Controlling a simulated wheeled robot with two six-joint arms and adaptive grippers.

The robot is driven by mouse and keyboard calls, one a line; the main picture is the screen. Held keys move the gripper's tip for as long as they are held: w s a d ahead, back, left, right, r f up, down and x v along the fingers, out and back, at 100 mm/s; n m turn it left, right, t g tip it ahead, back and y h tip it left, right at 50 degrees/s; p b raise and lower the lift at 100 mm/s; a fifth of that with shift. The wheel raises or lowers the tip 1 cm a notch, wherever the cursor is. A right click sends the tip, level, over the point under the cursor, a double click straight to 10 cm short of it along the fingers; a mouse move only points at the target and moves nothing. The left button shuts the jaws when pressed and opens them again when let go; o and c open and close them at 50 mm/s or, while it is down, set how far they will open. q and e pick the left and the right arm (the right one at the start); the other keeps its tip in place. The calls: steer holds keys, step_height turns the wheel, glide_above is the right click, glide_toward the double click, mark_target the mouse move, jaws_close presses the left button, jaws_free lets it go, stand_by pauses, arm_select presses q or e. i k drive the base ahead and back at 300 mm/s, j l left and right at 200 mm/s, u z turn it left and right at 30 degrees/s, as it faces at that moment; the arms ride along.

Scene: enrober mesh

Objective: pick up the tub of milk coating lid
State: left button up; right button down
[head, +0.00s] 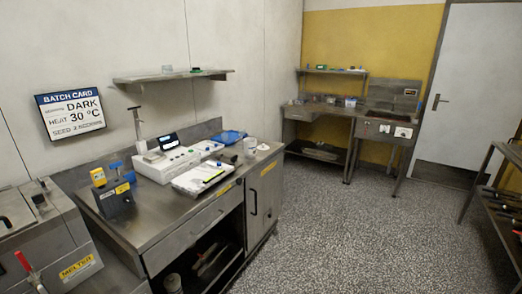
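I cannot pick out a tub labelled milk coating, or its lid, for sure. A small white tub (250,146) stands upright at the far right end of the steel workbench (150,222); any label on it is too small to read. A flat pale round thing (263,147) lies close beside it, and I cannot tell whether it is a lid. Several small containers (350,102) stand on the back bench, also too small to read. Neither of my grippers is in view.
A melter (40,240) stands at left, a rack (500,205) at right. The speckled floor (340,235) between is clear.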

mark_target(263, 147)
steer(key=i+u, duration=0.1)
steer(key=u, duration=0.2)
steer(key=i+l+u, duration=0.1)
steer(key=u, duration=0.15)
steer(key=i+l+u, duration=0.1)
steer(key=i+l, duration=0.15)
steer(key=i+l+u, duration=0.1)
steer(key=i+l, duration=0.4)
steer(key=l, duration=0.2)
steer(key=i+l+u, duration=0.25)
steer(key=i+l, duration=0.25)
steer(key=l, duration=0.2)
steer(key=i+l+u, duration=0.1)
steer(key=l, duration=0.25)
steer(key=i+l, duration=0.3)
steer(key=l+u, duration=0.05)
steer(key=l, duration=0.05)
